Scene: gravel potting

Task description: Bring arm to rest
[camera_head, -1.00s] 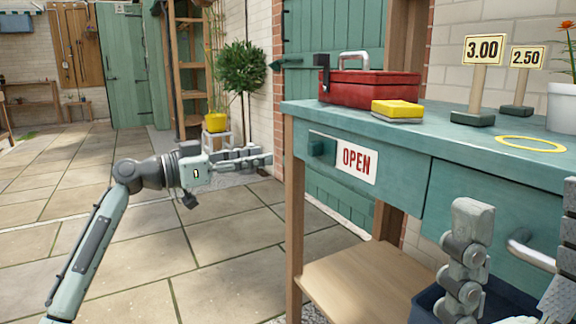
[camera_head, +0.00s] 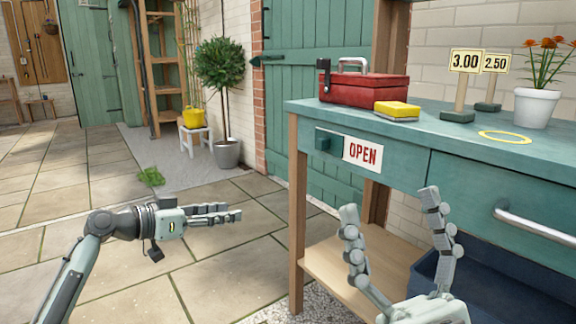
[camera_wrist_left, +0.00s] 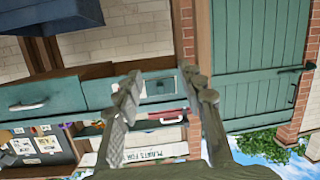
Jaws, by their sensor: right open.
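My left gripper (camera_head: 238,213) is stretched out over the paving, left of the bench, with its fingers pointing right. It is empty. In the left wrist view its two fingers (camera_wrist_left: 163,85) stand apart with nothing between them, and the bench shows upside down behind them. My right gripper (camera_head: 390,202) is in front of the bench, below the tabletop, with its fingers pointing up and spread wide. It is empty. Neither gripper visibly touches anything.
The green bench (camera_head: 415,160) holds a red toolbox (camera_head: 362,89), yellow sponge (camera_head: 396,111), price signs (camera_head: 466,62), yellow ring (camera_head: 505,137) and flower pot (camera_head: 535,107). An OPEN sign (camera_head: 362,153) hangs in front. A dark blue crate (camera_head: 500,290) is below. The paving (camera_head: 110,250) at left is open.

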